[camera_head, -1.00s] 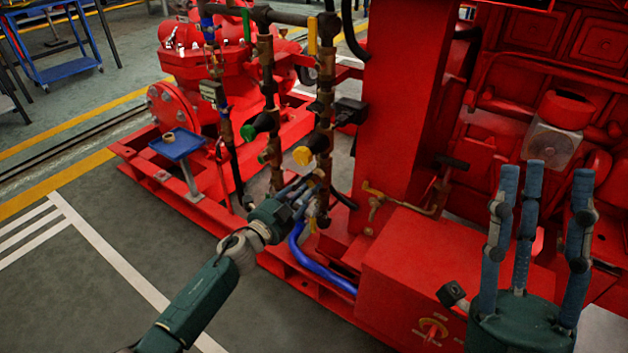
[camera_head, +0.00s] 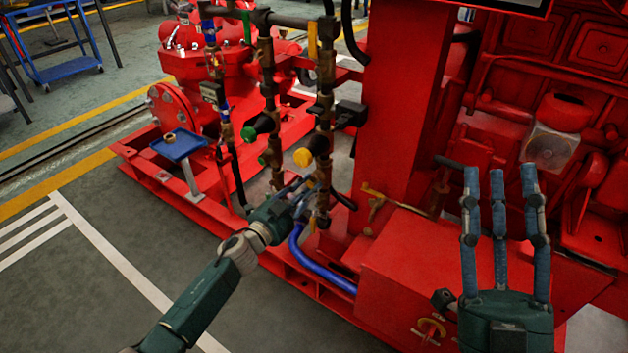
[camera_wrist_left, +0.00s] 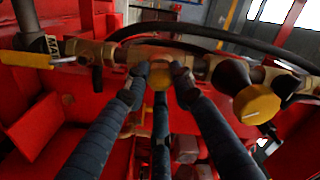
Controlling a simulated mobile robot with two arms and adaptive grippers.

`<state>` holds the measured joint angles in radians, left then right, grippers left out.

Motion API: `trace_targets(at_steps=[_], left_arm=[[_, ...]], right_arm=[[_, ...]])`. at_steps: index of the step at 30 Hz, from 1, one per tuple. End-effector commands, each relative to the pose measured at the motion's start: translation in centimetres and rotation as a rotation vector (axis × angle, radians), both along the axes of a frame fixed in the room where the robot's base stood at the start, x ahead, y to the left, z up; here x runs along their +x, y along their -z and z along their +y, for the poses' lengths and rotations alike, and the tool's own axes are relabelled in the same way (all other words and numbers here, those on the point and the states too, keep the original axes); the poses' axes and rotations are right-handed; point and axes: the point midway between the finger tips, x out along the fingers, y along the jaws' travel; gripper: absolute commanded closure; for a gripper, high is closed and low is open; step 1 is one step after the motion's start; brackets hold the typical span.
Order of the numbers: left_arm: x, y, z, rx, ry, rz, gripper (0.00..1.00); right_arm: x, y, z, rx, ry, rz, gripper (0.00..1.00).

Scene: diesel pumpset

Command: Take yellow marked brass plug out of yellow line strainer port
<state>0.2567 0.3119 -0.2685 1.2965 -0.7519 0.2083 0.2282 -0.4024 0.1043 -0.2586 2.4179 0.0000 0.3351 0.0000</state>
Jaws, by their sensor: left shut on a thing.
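The yellow line (camera_head: 323,120) is an upright pipe with brass fittings and a yellow knob (camera_head: 303,157); the knob also shows in the left wrist view (camera_wrist_left: 257,104). My left gripper (camera_head: 312,190) is low on this line, below the knob. In the left wrist view its three blue fingers close around a yellowish brass plug (camera_wrist_left: 160,77) at the brass strainer body (camera_wrist_left: 150,52). The fingers hide much of the plug, and I cannot tell how far it sits in the port. My right gripper (camera_head: 500,180) is open and empty, fingers up, at the right.
A small blue tray (camera_head: 178,146) on a post stands left of the pipes, with a ring-shaped piece (camera_head: 170,137) on it. A green-lined pipe (camera_head: 267,90) runs beside the yellow line. A blue hose (camera_head: 320,268) and red box (camera_head: 415,270) lie close to the right.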

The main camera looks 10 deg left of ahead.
Motion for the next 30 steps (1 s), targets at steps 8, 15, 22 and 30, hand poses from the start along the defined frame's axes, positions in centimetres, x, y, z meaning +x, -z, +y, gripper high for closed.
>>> trace_targets(at_steps=[8, 15, 22, 30], left_arm=[[0.0, -0.1, 0.0, -0.051, -0.001, 0.018, 1.0], [0.0, -0.1, 0.0, -0.096, -0.001, 0.035, 1.0], [0.0, -0.1, 0.0, -0.131, 0.0, 0.047, 1.0], [0.0, 0.0, 0.0, -0.136, 0.0, 0.048, 1.0]], right_arm=[[1.5, 1.5, 0.2, -0.029, 0.005, 0.095, 0.6], [2.6, 3.0, 0.3, -0.051, 0.009, 0.176, 0.6], [3.4, 4.3, 0.4, -0.07, 0.013, 0.24, 0.6], [3.6, 4.6, 0.4, -0.073, 0.014, 0.251, 0.6]])
